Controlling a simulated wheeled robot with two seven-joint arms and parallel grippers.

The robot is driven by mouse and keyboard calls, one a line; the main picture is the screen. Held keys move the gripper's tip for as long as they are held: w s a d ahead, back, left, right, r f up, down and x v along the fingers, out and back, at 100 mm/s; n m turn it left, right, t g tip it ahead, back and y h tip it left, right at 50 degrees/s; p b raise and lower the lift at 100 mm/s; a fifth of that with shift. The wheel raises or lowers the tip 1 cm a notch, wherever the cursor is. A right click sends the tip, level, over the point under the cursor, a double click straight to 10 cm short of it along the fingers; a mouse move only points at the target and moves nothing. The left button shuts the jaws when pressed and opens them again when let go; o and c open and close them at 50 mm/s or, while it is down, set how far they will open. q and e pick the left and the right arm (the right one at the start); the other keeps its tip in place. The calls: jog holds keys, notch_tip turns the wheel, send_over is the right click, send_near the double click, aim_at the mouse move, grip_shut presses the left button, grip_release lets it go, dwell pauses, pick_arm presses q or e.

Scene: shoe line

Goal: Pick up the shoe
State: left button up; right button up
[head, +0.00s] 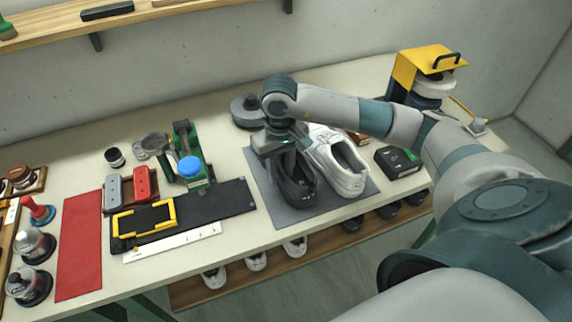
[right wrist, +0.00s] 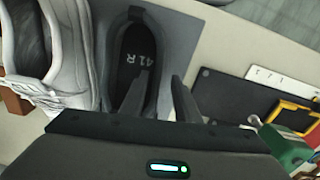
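A black shoe (head: 299,190) lies on a grey mat (head: 273,207) beside a white shoe (head: 345,174). In the right wrist view the black shoe (right wrist: 127,45) shows its open collar and an insole marked "41 R". The white shoe (right wrist: 68,72) is at its left there. My right gripper (head: 283,158) is over the black shoe, pointing down. In the right wrist view its fingers (right wrist: 160,82) are apart, one over the shoe opening and one over its right outer side, with the collar edge between them. I cannot tell whether they touch it. My left gripper is not in view.
A black board with a yellow frame (head: 146,219) and a white ruler (head: 172,242) lie left of the mat. A dark box (head: 393,162) is right of the shoes.

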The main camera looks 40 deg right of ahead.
jog(key=shift+c, duration=0.6)
grip_shut()
jog(key=shift+r, duration=0.1)
dwell(0.9)
